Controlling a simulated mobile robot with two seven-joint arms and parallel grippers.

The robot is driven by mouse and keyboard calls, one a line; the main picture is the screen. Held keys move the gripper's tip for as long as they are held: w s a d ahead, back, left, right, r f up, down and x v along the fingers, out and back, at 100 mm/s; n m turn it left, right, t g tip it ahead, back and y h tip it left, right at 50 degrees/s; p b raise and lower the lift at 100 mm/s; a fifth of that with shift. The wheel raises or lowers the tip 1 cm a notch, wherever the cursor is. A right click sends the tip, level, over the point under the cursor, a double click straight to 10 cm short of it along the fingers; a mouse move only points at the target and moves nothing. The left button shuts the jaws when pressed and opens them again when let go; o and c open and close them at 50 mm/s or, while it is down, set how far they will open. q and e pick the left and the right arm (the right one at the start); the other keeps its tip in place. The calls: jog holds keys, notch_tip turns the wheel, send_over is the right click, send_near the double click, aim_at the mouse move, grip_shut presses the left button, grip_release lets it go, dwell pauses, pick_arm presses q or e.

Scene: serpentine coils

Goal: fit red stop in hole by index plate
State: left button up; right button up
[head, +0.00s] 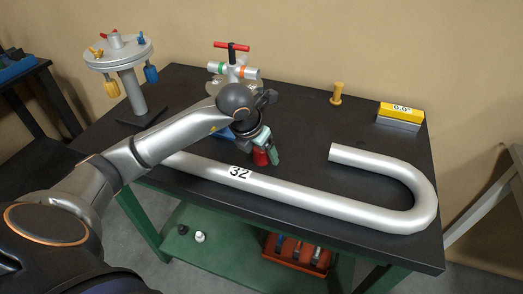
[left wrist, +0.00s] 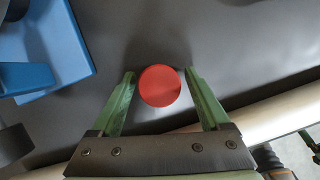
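The red stop (head: 260,157) stands on the dark bench top behind the long silver tube. In the left wrist view its round red top (left wrist: 160,86) lies between the two green fingers. My left gripper (head: 267,146) is open around it, with a gap visible on both sides. A silver fixture with a red T-handle (head: 232,62) and a round base stands at the back; its base may be the index plate, but I cannot tell. The hole cannot be made out, as my arm hides part of that area. My right gripper is not in view.
A J-shaped silver tube (head: 300,199) marked 32 lies along the front and right. A blue tray (left wrist: 75,45) is beside the stop. A yellow peg (head: 337,93), a yellow-topped gauge (head: 402,112) and a round stand (head: 118,52) with hanging tags stand farther back.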

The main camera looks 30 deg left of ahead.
pick_arm(q)
jog(key=shift+o, duration=0.4)
jog(key=v, duration=1.2)
jog(key=shift+s+r, duration=0.2)
jog(key=shift+r, duration=0.1)
